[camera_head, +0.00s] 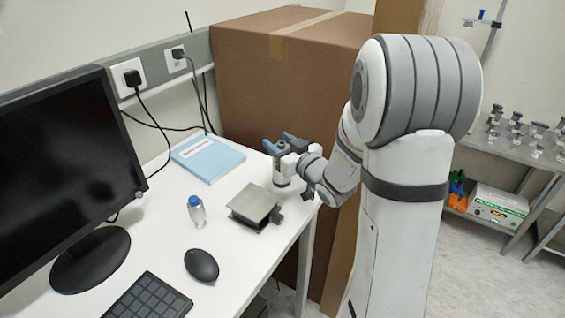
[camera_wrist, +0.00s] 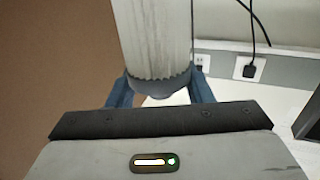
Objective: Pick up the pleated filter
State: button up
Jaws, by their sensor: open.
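The pleated filter (camera_wrist: 155,40) is a pale ribbed cylinder with a dark grey end, large in the wrist view. In the head view the pale cylinder (camera_head: 281,170) stands upright near the desk's far right edge. My gripper (camera_head: 281,143) is at it, its blue fingers near the cylinder's upper part. In the wrist view my gripper (camera_wrist: 160,92) is open, with one blue finger on each side of the filter's dark end. Contact between the fingers and the filter cannot be made out.
A grey metal block (camera_head: 255,205) sits just in front of the filter. A blue-capped bottle (camera_head: 197,212), a blue book (camera_head: 208,158), a mouse (camera_head: 201,265) and a monitor (camera_head: 65,170) are on the desk. A large cardboard box (camera_head: 290,90) stands close behind.

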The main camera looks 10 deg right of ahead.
jog(key=shift+w+a, duration=0.3)
jog(key=shift+w, duration=0.2)
jog(key=shift+c, duration=0.6)
grip_shut()
